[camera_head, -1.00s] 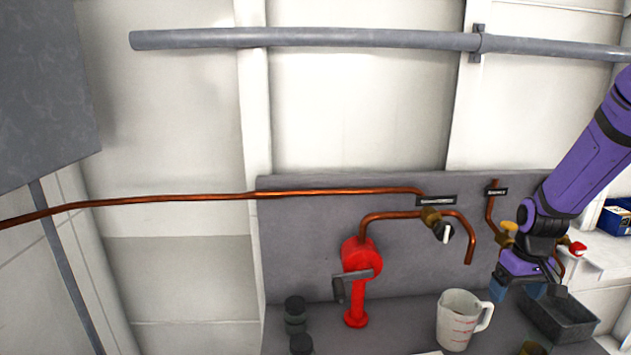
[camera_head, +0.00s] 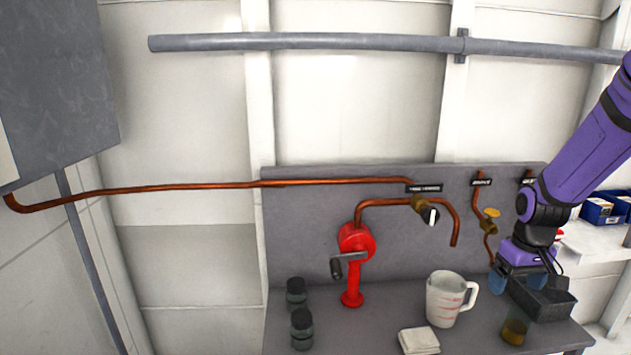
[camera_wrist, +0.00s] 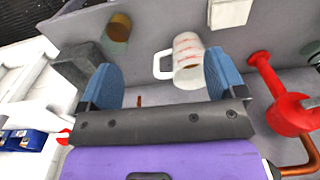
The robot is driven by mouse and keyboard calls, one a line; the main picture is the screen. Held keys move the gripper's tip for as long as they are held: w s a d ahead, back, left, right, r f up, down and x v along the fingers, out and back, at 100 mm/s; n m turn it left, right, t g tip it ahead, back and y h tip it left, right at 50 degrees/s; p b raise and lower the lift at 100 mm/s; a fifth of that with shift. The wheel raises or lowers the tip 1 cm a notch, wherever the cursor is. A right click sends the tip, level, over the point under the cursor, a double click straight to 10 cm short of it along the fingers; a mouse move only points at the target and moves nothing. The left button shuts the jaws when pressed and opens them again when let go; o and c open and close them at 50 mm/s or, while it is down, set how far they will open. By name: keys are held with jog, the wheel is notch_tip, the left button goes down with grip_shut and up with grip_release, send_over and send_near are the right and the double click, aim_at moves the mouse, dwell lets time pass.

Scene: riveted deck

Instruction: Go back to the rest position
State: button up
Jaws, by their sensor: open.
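My gripper (camera_head: 527,282) is at the right of the head view, on the purple arm, above the bench near a dark grey tray. In the wrist view its two blue fingers (camera_wrist: 160,82) stand wide apart with nothing held between them. A white measuring jug (camera_wrist: 187,60) with red marks shows beyond the fingers, apart from them. In the head view the jug (camera_head: 446,298) stands upright on the bench, left of my gripper.
A red hand pump (camera_head: 353,262) stands on the grey bench (camera_head: 385,318), with copper pipes and valves behind. Dark jars (camera_head: 301,328), a white cloth (camera_head: 418,341), an amber cup (camera_head: 514,331) and the tray (camera_head: 543,299) also stand there. Blue bins (camera_head: 603,208) sit at right.

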jog(key=s+a+r+t, duration=0.2)
jog(key=s+a+r, duration=0.5)
jog(key=s+r, duration=0.3)
jog(key=s+a+r+t, duration=0.2)
jog(key=s+a+r, duration=0.4)
jog(key=s+r, duration=0.4)
notch_tip(320, 180, up, 2)
jog(key=shift+s+a+r+t, duration=0.15)
jog(key=shift+a+t, duration=0.25)
